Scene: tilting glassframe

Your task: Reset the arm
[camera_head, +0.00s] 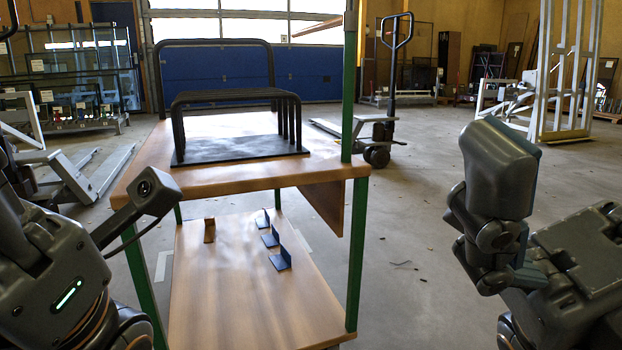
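My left arm comes in at the lower left, with a green light strip and a dark boxy part with a lens reaching toward the cart. No fingertips of my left gripper show. My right gripper (500,180) is raised at the right, well apart from the cart. Its grey block and the linkage below it show, but the gap between the fingers cannot be made out. I see nothing held in it.
A wooden cart (235,185) with green posts stands close in front. A black rack (235,97) sits on its top; small brackets (279,258) stand on the lower shelf. A pallet jack (378,140) is behind right. Floor is clear between cart and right arm.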

